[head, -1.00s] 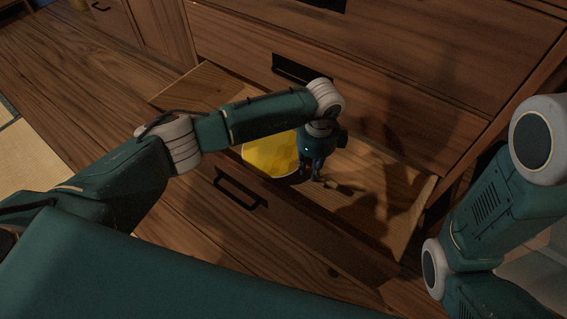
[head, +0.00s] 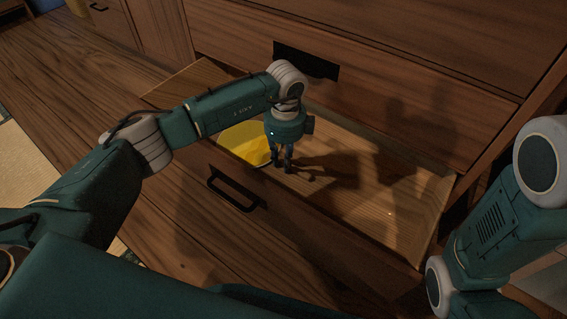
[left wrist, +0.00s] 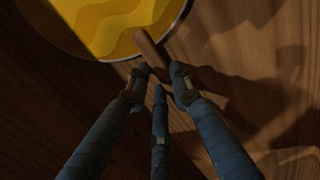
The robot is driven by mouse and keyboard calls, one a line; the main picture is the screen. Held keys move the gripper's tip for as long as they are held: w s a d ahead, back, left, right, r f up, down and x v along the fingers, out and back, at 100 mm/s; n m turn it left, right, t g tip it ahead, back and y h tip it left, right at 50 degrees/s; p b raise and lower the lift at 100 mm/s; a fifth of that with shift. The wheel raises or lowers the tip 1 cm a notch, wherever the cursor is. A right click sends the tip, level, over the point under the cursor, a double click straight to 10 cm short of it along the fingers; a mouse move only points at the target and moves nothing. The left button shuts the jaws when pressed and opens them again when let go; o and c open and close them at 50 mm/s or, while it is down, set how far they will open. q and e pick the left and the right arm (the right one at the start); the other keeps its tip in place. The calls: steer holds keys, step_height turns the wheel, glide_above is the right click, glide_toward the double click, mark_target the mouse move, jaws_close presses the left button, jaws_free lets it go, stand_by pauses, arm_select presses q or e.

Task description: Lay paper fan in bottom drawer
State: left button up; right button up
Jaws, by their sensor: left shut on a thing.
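The paper fan (head: 242,146) is yellow with a dark rim and a wooden handle. It is low inside the open bottom drawer (head: 385,205), and the drawer front hides part of its near edge. I cannot tell whether it touches the drawer floor. My left gripper (head: 282,164) points down over the drawer and is shut on the fan's handle. In the left wrist view, the fan (left wrist: 105,22) lies beyond the fingers (left wrist: 161,82), and its handle (left wrist: 151,48) reaches back between them. My right gripper is out of view.
The bottom drawer's front has a black handle (head: 234,192). A closed drawer (head: 400,108) with a dark pull recess rises just behind my left gripper. The right part of the open drawer is bare, with arm shadows. Wooden floor lies to the left.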

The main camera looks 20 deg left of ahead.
arm_select(q)
steer(key=o, duration=0.9)
step_height(320, 180, up, 8)
steer(key=p, duration=0.6)
steer(key=shift+f, duration=0.1)
steer(key=shift+d+f, duration=0.1)
